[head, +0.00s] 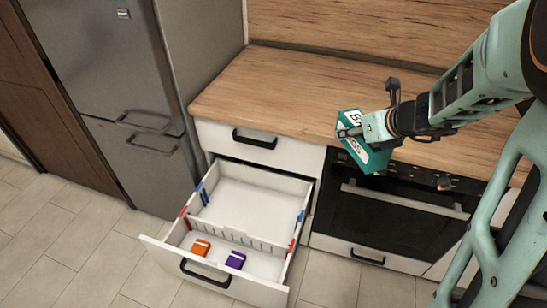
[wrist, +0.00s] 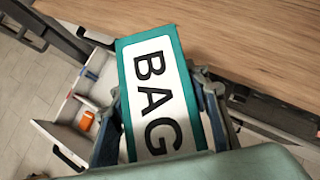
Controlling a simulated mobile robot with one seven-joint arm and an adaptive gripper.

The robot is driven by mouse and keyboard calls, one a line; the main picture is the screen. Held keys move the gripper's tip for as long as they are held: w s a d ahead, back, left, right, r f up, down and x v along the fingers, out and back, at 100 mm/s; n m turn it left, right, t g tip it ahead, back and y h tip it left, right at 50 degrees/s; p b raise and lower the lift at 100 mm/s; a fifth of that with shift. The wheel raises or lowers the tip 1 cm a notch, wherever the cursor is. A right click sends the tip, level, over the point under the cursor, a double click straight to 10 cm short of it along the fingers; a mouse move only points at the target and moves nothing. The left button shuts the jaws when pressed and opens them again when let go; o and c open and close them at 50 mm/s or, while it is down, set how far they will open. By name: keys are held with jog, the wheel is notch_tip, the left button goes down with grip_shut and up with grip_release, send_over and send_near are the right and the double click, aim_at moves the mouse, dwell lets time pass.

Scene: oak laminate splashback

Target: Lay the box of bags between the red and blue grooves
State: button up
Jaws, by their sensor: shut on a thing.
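The box of bags (head: 376,158) is teal with a white label; in the wrist view its label (wrist: 157,90) reads "BAG". My gripper (head: 352,131) is shut on it and holds it tilted, in front of the counter edge and above the oven, to the right of the open drawer. The white drawer (head: 165,250) has red grooves (head: 183,212) nearer its front and blue grooves (head: 203,194) farther back on its side walls. A slotted divider (head: 235,238) crosses it near the red marks. The floor behind the divider looks empty.
An orange box (head: 201,247) and a purple box (head: 235,260) lie in the drawer's front compartment. A closed drawer (head: 290,150) sits above, under the wooden counter (head: 270,95). The oven (head: 385,215) is on the right, the grey fridge (head: 110,70) on the left.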

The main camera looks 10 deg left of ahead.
jog(key=w+a+f+n+g+y+b, duration=0.1)
jog(key=w+a+f+n+y+b, duration=0.15)
jog(key=a+f, duration=0.6)
jog(key=n+g+y+b, duration=0.2)
jog(key=n+g+b, duration=0.5)
jog(key=b, duration=0.4)
send_over(235, 223)
jog(key=s+d, duration=0.1)
notch_tip(235, 223, down, 27)
jog(key=t, duration=0.1)
jog(key=shift+n+h, duration=0.25)
jog(key=shift+n, duration=0.2)
jog(key=f+b, duration=0.1)
jog(key=f, duration=0.3)
jog(key=f+b, duration=0.1)
jog(key=f, duration=0.4)
jog(key=f+b, duration=0.1)
jog(key=f, duration=0.3)
jog(key=shift+s+a+f+b, duration=0.15)
jog(key=shift+s+b, duration=0.2)
jog(key=shift+f+b, duration=0.5)
jog(key=shift+f, duration=1.75)
jog(key=shift+f, duration=0.1)
jog(key=shift+f, duration=0.15)
jog(key=o, duration=1.3)
jog(key=shift+c, duration=0.2)
